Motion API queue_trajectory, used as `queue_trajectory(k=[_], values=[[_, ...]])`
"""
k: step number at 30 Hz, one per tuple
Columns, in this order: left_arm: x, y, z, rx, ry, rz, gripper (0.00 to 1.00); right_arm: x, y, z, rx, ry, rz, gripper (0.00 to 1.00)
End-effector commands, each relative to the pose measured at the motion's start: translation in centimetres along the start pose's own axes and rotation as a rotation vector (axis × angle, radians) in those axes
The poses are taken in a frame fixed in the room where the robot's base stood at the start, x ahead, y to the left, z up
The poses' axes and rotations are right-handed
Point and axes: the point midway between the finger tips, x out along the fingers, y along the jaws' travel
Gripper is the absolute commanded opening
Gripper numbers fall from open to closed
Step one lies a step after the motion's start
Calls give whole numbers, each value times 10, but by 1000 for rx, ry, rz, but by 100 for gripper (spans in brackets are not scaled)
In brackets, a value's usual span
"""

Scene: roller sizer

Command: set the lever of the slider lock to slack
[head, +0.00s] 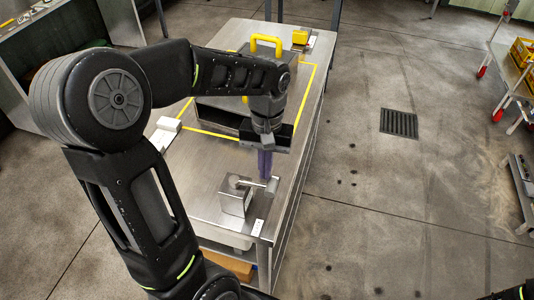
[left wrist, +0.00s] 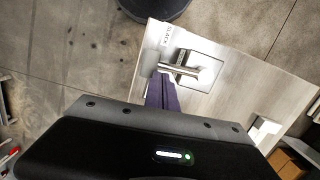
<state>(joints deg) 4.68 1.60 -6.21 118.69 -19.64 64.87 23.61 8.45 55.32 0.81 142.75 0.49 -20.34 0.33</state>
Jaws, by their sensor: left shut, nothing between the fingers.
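The slider lock (head: 232,203) is a metal block near the front end of the steel bench. Its pale lever (head: 243,181) reaches right from the top of the block and ends in a crosswise grip. My left gripper (head: 266,175) points down with its purple fingers shut and empty, right beside the lever's grip end. In the left wrist view the fingers (left wrist: 160,84) come up to the near side of the lever bar (left wrist: 178,69); contact cannot be told. A white label (left wrist: 167,35) reading SLACK lies past the lever. My right gripper is out of view.
The steel bench (head: 190,155) carries a large grey box with a yellow handle (head: 266,40) behind my left arm. A yellow object (head: 300,37) stands at the far end. A white block (head: 169,124) lies at the left edge. The floor right of the bench is open.

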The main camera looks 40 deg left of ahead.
Motion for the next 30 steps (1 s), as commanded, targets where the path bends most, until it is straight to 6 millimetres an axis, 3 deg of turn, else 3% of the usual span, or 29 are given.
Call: queue_trajectory(k=[10,16,30], values=[[2,0,2,3,1,0,0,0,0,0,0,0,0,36],[8,1,16,114,0,-14,0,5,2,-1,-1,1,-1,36],[7,1,12,114,-4,-13,0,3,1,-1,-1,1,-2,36]])
